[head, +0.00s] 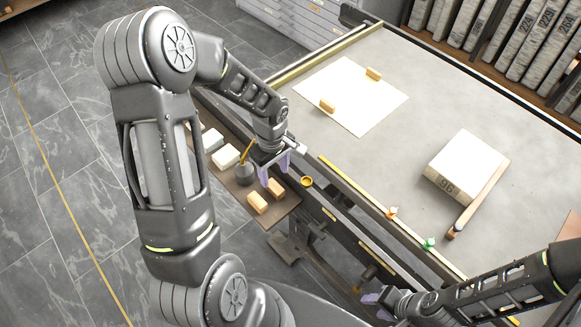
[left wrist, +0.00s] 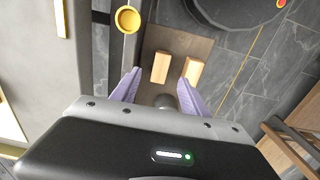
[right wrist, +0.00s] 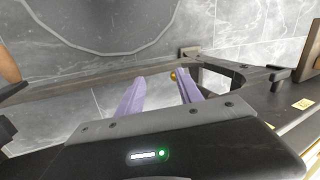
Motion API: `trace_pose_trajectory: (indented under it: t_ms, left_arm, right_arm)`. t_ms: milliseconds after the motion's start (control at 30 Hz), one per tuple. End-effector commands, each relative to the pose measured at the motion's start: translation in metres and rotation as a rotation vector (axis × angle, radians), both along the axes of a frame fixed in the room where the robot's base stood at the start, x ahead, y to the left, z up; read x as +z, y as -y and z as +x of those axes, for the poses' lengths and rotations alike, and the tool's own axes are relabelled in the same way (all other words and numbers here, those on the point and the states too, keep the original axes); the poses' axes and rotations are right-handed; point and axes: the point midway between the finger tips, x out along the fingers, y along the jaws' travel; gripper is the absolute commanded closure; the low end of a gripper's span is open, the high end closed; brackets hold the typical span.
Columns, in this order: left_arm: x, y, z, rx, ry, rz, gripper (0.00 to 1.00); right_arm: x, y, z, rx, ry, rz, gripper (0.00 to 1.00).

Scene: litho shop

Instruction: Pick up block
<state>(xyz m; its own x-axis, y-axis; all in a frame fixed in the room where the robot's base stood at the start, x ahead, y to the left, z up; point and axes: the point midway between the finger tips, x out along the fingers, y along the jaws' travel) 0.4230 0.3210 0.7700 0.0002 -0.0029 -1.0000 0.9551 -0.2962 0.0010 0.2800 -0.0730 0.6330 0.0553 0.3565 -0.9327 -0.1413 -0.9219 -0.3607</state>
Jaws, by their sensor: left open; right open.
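Two small tan wooden blocks lie side by side on the end of a narrow brown shelf: one block (head: 257,202) and the other (head: 277,188). My left gripper (head: 275,172), with lilac fingers, is open and empty above that shelf end. In the left wrist view one block (left wrist: 160,67) appears between the open fingers, beyond their tips. The other block (left wrist: 193,73) is by the right fingertip. Two similar blocks sit on a pale sheet, one block (head: 327,105) near and one block (head: 373,73) far. My right gripper (head: 374,305) is open and empty beside the bench's front.
The shelf (head: 285,212) also holds a dark cup (head: 244,174) with a pencil and several white blocks (head: 225,156). A yellow round dish (head: 306,181) is close to the left gripper. On the bench are a grey stone marked 96 (head: 464,168) and a wooden bar (head: 480,200).

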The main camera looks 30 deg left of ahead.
Motion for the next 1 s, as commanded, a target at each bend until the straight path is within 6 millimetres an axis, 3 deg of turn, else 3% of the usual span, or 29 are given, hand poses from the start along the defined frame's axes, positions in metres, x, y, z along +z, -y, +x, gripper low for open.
trace_pose_trajectory:
  t_ms: [300,600,1000]
  left_arm:
    - [0.000,-0.002,0.000,0.010,-0.002,0.003,0.47]
    - [-0.025,-0.001,-0.001,0.010,-0.004,0.001,0.47]
    - [-0.033,0.000,-0.001,0.007,-0.005,0.001,0.47]
  right_arm:
    - [0.000,0.000,0.000,-0.001,-0.001,0.000,0.57]
    - [0.002,0.000,0.000,-0.001,-0.001,-0.001,0.57]
    - [0.004,0.000,-0.001,-0.001,-0.001,-0.001,0.57]
